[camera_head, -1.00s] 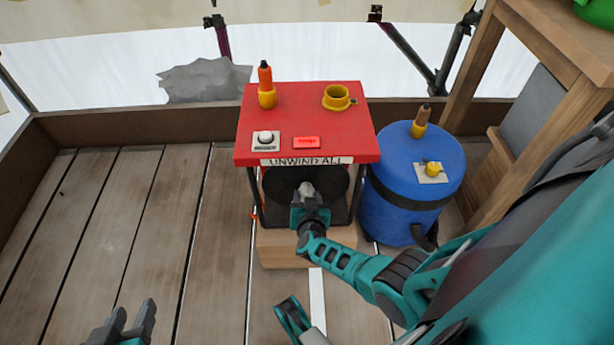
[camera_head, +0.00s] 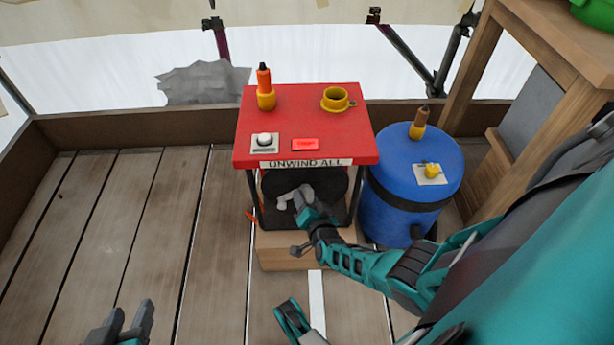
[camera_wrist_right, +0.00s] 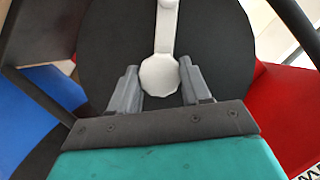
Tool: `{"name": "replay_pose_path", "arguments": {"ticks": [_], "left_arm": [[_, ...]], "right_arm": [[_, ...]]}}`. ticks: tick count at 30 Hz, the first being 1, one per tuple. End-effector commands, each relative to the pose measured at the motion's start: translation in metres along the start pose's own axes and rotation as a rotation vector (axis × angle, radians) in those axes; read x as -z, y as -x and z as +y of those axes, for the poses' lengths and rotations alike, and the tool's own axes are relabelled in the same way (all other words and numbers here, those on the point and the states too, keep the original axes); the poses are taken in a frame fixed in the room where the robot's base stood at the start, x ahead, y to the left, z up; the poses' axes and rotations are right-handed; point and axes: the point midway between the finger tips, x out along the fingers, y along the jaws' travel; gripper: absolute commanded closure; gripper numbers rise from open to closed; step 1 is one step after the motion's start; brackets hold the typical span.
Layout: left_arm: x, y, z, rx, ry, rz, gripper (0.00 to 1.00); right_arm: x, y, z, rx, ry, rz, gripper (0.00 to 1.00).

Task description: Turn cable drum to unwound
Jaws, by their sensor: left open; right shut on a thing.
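The black cable drum (camera_head: 328,180) sits inside the frame under the red "UNWIND ALL" box top (camera_head: 300,110). A pale grey crank with a knob (camera_head: 284,200) is on the drum's front face. In the right wrist view the black drum disc (camera_wrist_right: 225,60) fills the middle, and the crank's faceted knob (camera_wrist_right: 160,76) lies between my fingers. My right gripper (camera_head: 302,203) is shut on this knob; it also shows in the right wrist view (camera_wrist_right: 160,85). My left gripper (camera_head: 130,318) is open and empty above the planks at the bottom left.
On the red top are a white button (camera_head: 265,142), a lit red sign (camera_head: 305,144), an orange-handled tool (camera_head: 265,88) and a yellow ring (camera_head: 336,98). A blue barrel (camera_head: 410,190) stands close on the right. The plank floor (camera_head: 120,220) on the left is clear.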

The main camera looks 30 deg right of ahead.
Motion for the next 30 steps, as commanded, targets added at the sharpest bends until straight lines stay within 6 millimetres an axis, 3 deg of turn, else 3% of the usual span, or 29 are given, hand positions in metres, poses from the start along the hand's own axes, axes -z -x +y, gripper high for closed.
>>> {"name": "replay_pose_path", "arguments": {"ticks": [15, 16, 23, 30], "left_arm": [[-0.0045, 0.0015, 0.0011, -0.001, 0.003, -0.009, 0.57], [-0.0045, 0.0015, 0.0011, -0.001, 0.003, -0.009, 0.57], [-0.0041, 0.0014, 0.001, -0.001, 0.003, -0.009, 0.57], [-0.0011, 0.0005, 0.0004, 0.0, 0.001, -0.002, 0.57]], "right_arm": [[-0.0004, 0.0, 0.0002, 0.009, -0.022, -0.001, 1.0], [-0.0004, 0.0, 0.0002, 0.009, -0.022, 0.0, 0.51], [-0.0003, 0.0001, 0.0001, 0.009, -0.022, 0.0, 0.29], [-0.0002, 0.0001, 0.0, 0.009, -0.022, 0.0, 0.27]]}}
